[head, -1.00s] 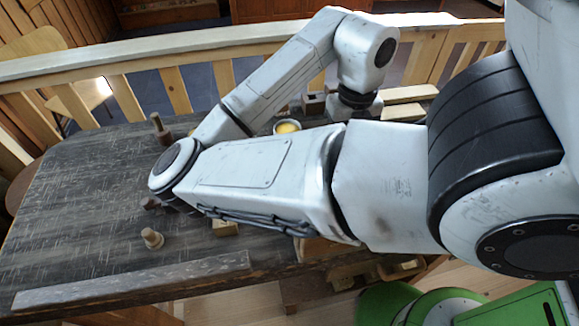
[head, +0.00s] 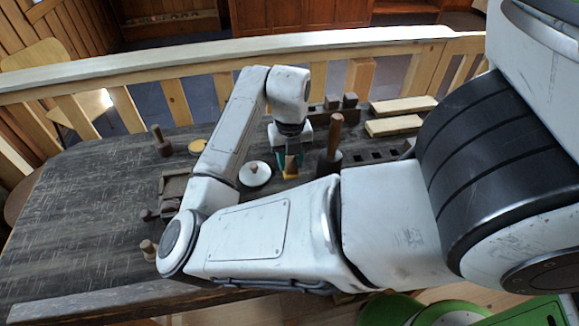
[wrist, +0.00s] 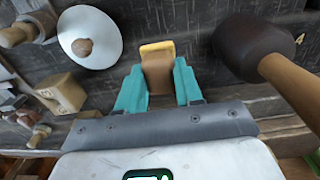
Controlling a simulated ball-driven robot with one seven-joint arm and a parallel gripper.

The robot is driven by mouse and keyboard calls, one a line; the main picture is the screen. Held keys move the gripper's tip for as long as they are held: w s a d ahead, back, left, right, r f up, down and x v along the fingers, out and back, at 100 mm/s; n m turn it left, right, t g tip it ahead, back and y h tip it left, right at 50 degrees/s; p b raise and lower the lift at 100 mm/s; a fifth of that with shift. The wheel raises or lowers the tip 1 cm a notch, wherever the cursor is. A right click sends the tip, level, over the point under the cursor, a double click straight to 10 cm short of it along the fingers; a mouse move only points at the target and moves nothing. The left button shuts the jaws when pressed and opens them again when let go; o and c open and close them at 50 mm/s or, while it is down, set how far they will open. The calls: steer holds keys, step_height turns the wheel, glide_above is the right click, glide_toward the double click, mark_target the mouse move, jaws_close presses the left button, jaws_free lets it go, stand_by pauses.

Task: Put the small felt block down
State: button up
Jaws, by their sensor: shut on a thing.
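My gripper (head: 289,160) has teal fingers and points down over the dark table (head: 90,190). It is shut on the small felt block (head: 291,173), which is brown with a yellow end. In the wrist view the felt block (wrist: 157,70) sits between the two teal fingertips (wrist: 158,84), its yellow end past the tips. I cannot tell whether the block touches the table.
A white disc with a brown knob (head: 254,175) lies just left of the block. A dark-headed mallet (head: 330,160) stands close on the right. Pale boards (head: 393,125) lie farther right. A wooden block (wrist: 63,93) shows in the wrist view.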

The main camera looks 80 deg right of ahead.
mark_target(289, 160)
steer(key=shift+w+f+p, duration=0.1)
steer(key=shift+f+p, duration=0.2)
steer(key=shift+f, duration=1.35)
steer(key=shift+f, duration=0.2)
steer(key=o, duration=0.9)
steer(key=shift+o, duration=0.2)
steer(key=shift+r, duration=0.15)
step_height(289, 160, up, 12)
steer(key=shift+r+b, duration=0.1)
steer(key=shift+b, duration=0.25)
